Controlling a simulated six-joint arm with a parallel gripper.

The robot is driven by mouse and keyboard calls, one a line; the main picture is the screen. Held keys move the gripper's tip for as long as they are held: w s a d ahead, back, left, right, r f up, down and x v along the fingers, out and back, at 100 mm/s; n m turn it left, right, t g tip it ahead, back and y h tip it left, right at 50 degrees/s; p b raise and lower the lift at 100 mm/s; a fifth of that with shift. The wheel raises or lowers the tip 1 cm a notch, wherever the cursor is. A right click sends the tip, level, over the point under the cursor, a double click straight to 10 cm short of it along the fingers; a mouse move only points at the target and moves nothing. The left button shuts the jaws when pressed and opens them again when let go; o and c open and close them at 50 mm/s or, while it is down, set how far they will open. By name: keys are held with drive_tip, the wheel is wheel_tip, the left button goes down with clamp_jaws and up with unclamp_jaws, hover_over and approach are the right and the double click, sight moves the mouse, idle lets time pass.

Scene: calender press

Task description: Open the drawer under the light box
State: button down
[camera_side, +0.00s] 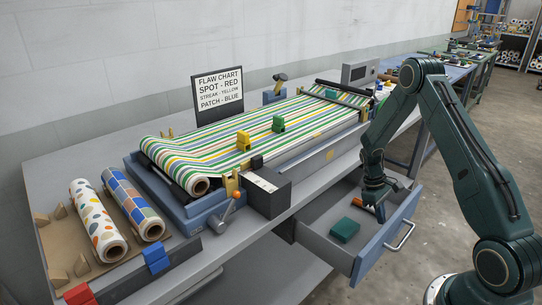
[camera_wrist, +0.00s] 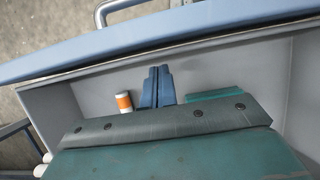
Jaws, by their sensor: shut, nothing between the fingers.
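The drawer (camera_side: 318,222) under the light box (camera_side: 310,160) stands pulled out, with its inside showing. Its blue front panel (camera_side: 378,246) carries a metal bar handle (camera_side: 404,236). My gripper (camera_side: 379,212) points down at the drawer, close behind the front panel on its inner side. In the wrist view the blue fingers (camera_wrist: 157,84) are together, with nothing between them. The front panel (camera_wrist: 200,42) crosses the top of that view, and part of the handle (camera_wrist: 115,8) shows beyond it. I cannot tell whether the fingers touch the panel.
A teal box (camera_side: 344,230) lies in the drawer; its edge shows in the wrist view (camera_wrist: 214,96). An orange and white cylinder (camera_wrist: 124,102) lies beside my fingers. Striped cloth (camera_side: 240,145) covers the light box. Open floor lies in front of the drawer.

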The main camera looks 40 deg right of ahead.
drive_tip(key=shift+s, duration=0.25)
drive_tip(key=shift+s, duration=2)
drive_tip(key=shift+w, duration=0.75)
drive_tip(key=w, duration=0.3)
drive_tip(key=shift+r, duration=0.2)
drive_tip(key=v, duration=0.9)
drive_tip(key=shift+r, duration=0.35)
drive_tip(key=shift+s, duration=0.1)
